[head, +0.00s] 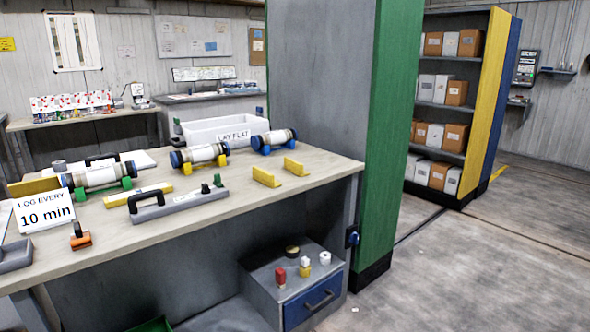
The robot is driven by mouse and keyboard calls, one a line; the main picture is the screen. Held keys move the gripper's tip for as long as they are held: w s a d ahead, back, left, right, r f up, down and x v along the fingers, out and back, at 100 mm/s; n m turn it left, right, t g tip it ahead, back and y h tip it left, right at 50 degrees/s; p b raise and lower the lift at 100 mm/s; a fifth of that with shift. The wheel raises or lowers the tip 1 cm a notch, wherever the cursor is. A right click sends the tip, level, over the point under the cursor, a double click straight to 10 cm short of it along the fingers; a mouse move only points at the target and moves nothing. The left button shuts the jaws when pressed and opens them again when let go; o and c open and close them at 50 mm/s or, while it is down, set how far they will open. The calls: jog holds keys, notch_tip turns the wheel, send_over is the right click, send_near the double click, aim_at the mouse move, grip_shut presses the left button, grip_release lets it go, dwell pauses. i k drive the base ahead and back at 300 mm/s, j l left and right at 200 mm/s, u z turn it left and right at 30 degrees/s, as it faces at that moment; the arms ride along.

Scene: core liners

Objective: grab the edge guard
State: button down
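Two short yellow angle-shaped pieces, a nearer one (266,177) and a farther one (297,167), stand apart on the bare right part of the workbench (232,208). They look like edge guards, but I cannot tell which piece the task means. A flat yellow strip (138,194) lies farther left behind a grey tool with a black handle (150,204). My gripper is not in view.
Three capped core liners (100,176) (200,154) (274,139) rest on coloured cradles. A white LAY FLAT bin (212,132) stands behind them. A green-edged pillar (398,130) rises at the bench's right end. A drawer unit (293,290) sits below. Floor at right is clear.

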aim_at(296, 167)
jog(key=i+z, duration=0.15)
jog(key=i, duration=0.4)
jog(key=i+j+z, duration=0.1)
jog(key=i, duration=0.45)
jog(key=i+j+z, duration=0.15)
jog(key=i, duration=0.35)
jog(key=i+j+z, duration=0.15)
jog(key=i, duration=0.9)
